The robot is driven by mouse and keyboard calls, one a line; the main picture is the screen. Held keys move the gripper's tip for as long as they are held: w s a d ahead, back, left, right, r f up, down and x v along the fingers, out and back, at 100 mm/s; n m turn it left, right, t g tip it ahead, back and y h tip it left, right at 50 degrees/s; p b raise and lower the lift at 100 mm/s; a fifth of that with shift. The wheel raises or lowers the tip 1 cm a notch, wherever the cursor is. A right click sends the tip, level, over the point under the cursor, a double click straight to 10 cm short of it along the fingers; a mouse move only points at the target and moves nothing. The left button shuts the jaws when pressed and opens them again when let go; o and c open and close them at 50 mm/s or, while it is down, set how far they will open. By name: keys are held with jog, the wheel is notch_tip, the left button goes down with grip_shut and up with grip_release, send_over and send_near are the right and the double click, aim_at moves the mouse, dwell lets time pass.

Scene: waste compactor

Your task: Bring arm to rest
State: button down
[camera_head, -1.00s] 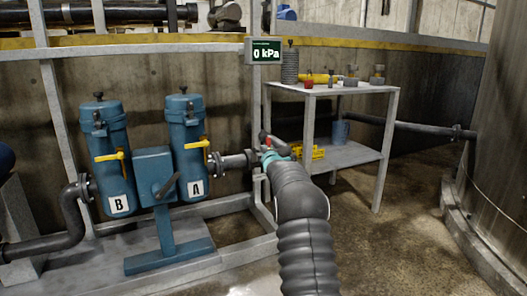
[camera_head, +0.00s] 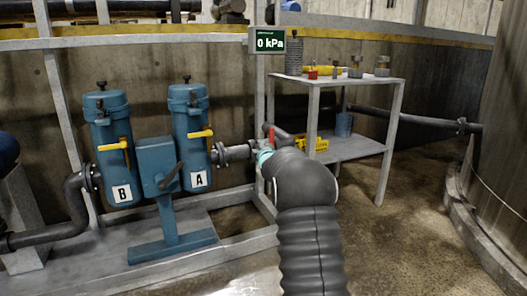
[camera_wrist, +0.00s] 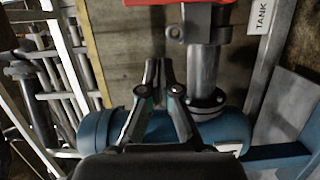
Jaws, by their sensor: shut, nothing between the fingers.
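My gripper (camera_wrist: 159,68) is shut and empty in the wrist view, its two dark fingers together and pointing up the picture. Blue housing (camera_wrist: 112,130) lies across the picture behind the fingers. A flanged grey pipe (camera_wrist: 204,70) stands close to their right; I cannot tell whether they touch it. In the head view my dark ribbed arm reaches forward from the bottom middle and hides the gripper. A red handle (camera_head: 271,134) shows just past the arm's far end.
Two blue filter housings, B (camera_head: 111,140) and A (camera_head: 189,125), stand at left with yellow handles. A metal table (camera_head: 360,82) with small parts is behind the arm at right. A display (camera_head: 268,41) reads 0 kPa. Floor (camera_head: 385,240) at right is clear.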

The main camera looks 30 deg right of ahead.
jog(key=shift+v, duration=2.45)
jog(key=s+f+m+g, duration=0.3)
jog(key=f+m, duration=0.1)
jog(key=f, duration=0.2)
jog(key=s+f+m+g, duration=0.3)
jog(key=f, duration=0.4)
jog(key=s+a+f+m+g+y, duration=0.1)
jog(key=s+a+m+g, duration=0.25)
jog(key=s, duration=0.35)
jog(key=s+a+r+m+g+y+p, duration=0.1)
jog(key=s+a+r+m+g+p, duration=0.15)
jog(key=s+a, duration=0.6)
jog(key=s+a+r+m+g+y+p, duration=0.1)
jog(key=s+a+r+p, duration=0.2)
jog(key=s, duration=1)
jog(key=s+a+r+m+g+y+p, duration=0.15)
jog(key=s+a+r, duration=0.35)
jog(key=s, duration=0.5)
jog(key=s+a+r+t+p, duration=0.2)
jog(key=s+a+r+p, duration=0.1)
jog(key=s+a+r, duration=0.3)
jog(key=s+r+n, duration=0.1)
jog(key=s+r, duration=0.1)
jog(key=s, duration=0.1)
jog(key=shift+a+t+p, duration=0.25)
jog(key=shift+t+p, duration=0.05)
jog(key=shift+t, duration=0.05)
